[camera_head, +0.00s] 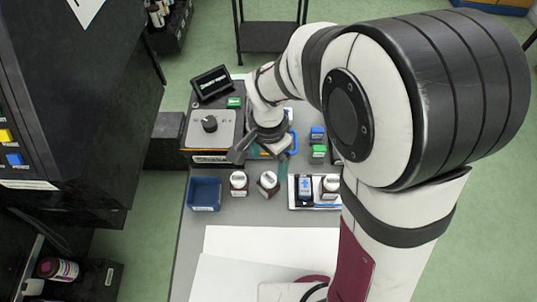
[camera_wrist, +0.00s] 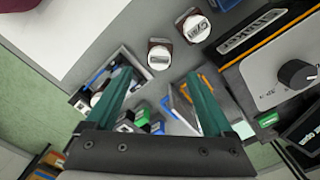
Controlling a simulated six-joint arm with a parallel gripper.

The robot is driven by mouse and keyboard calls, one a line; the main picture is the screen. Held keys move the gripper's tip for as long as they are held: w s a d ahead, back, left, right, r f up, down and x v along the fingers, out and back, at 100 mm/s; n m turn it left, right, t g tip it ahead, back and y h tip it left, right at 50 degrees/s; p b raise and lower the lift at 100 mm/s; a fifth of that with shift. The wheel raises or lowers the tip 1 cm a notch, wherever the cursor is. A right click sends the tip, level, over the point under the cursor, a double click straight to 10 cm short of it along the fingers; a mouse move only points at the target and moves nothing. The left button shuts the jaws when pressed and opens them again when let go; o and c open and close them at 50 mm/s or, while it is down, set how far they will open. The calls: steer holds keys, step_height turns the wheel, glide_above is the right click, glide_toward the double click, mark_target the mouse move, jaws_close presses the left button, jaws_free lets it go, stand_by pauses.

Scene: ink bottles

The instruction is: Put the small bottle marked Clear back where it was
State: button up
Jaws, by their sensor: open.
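Two small dark bottles with white caps stand on the grey table: one at the left (camera_head: 239,183) and one to its right (camera_head: 268,183). Both show in the wrist view, the nearer bottle (camera_wrist: 159,54) just beyond and between my fingertips, the other bottle (camera_wrist: 194,26) farther up and right. Their labels are too small to read, so I cannot tell which is marked Clear. My gripper (camera_head: 262,158) is open and empty, behind the bottles in the head view. Its teal fingers (camera_wrist: 158,76) are spread wide in the wrist view, touching neither bottle.
A white tray (camera_head: 293,205) holding bottles stands right of the two bottles. A blue bin (camera_head: 204,194) is left of them. A knobbed device (camera_head: 209,130) stands left of my gripper. Small blue (camera_head: 317,132) and green (camera_head: 318,151) items are right. White sheets (camera_head: 260,245) lie in front.

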steer(key=s+d+r+n+y, duration=0.1)
steer(key=s+d+r, duration=0.2)
steer(key=s+r, duration=0.2)
steer(key=s+d+r+n, duration=0.2)
steer(key=s+d+r, duration=0.2)
steer(key=s, duration=0.8)
steer(key=shift+s+r+y, duration=0.2)
steer(key=shift+r+y, duration=0.15)
steer(key=shift+y, duration=0.05)
stand_by(2.1)
